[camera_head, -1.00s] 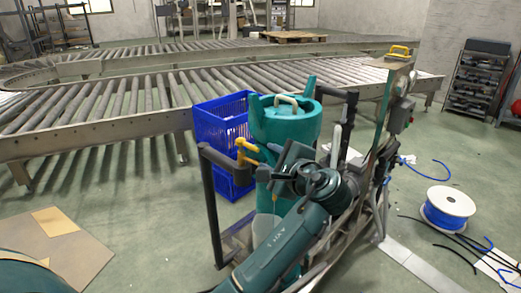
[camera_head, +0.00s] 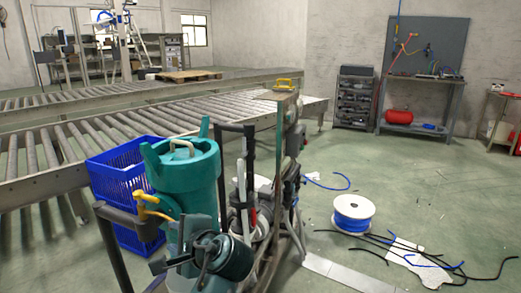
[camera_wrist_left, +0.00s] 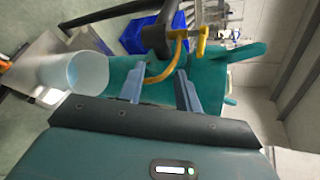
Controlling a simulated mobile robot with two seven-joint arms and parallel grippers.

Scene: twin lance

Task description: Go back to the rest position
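My left gripper (camera_head: 178,246) is low in front of the teal tank (camera_head: 188,174) of a wheeled machine in the head view. In the left wrist view the same gripper (camera_wrist_left: 160,86) has its two fingers apart, with nothing seen held between them. A yellow bent handle (camera_head: 150,206) stands out from the tank's left side. It also shows in the wrist view (camera_wrist_left: 182,52), beyond the fingertips; I cannot tell the exact gap. A pale translucent container (camera_wrist_left: 75,72) is beside the fingers. My right gripper is in neither view.
A blue crate stack (camera_head: 120,170) stands behind the tank, close to the roller conveyor (camera_head: 100,128). A dark frame bar (camera_head: 112,215) is at the left. A cable spool (camera_head: 353,214) and loose black cables (camera_head: 440,262) lie right. The floor (camera_head: 400,180) beyond the spool is mostly clear.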

